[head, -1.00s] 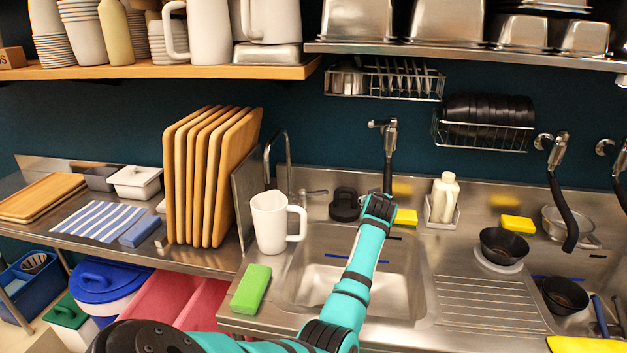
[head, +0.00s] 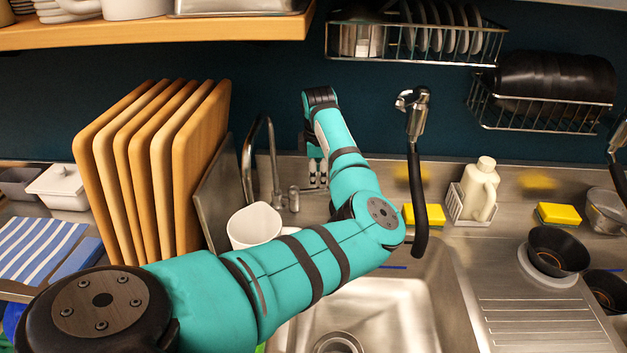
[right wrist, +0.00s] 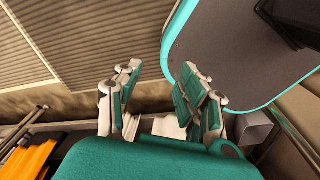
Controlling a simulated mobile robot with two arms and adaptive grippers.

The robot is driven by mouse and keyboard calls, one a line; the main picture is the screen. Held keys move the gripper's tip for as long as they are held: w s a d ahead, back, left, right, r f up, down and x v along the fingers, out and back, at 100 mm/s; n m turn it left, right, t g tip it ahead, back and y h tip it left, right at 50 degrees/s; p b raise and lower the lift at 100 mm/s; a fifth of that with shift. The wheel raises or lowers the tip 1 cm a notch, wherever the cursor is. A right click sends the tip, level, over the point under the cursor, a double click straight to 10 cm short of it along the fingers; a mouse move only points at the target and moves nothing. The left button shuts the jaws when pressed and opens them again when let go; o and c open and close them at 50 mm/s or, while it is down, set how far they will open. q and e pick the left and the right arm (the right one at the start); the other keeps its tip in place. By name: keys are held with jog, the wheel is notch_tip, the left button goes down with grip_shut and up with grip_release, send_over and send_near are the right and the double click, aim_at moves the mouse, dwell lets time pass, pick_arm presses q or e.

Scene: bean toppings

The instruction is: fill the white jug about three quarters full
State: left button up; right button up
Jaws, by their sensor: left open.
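The white jug (head: 254,226) stands upright by the left edge of the sink. Its lower part and handle side are partly hidden behind my left arm. The curved metal tap (head: 248,165) rises behind the jug. My left gripper (head: 317,182) points down at the back of the sink, right of the tap, with its fingers apart and nothing seen between them. I cannot tell whether it touches the tap's lever, which it partly covers. My right gripper (right wrist: 160,105) is open and empty in the right wrist view, away from the jug.
The metal sink (head: 385,310) lies below my left arm. Wooden boards (head: 150,165) stand upright at left. A black-hosed sprayer (head: 416,190), a yellow sponge (head: 425,216) and a white bottle (head: 480,190) are right of the gripper. A wooden shelf (head: 150,32) hangs above.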

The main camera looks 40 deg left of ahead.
aim_at(317, 188)
pick_arm(q)
jog(key=f, duration=0.3)
jog(key=f+p, duration=0.1)
jog(key=f, duration=0.1)
jog(key=shift+w+a, duration=0.25)
jog(key=shift+w+a+f, duration=0.1)
jog(key=shift+f, duration=0.45)
jog(key=c, duration=0.5)
grip_shut()
pick_arm(e)
jog(key=shift+s+r, duration=0.1)
jog(key=shift+r, duration=0.65)
jog(key=shift+d, duration=0.25)
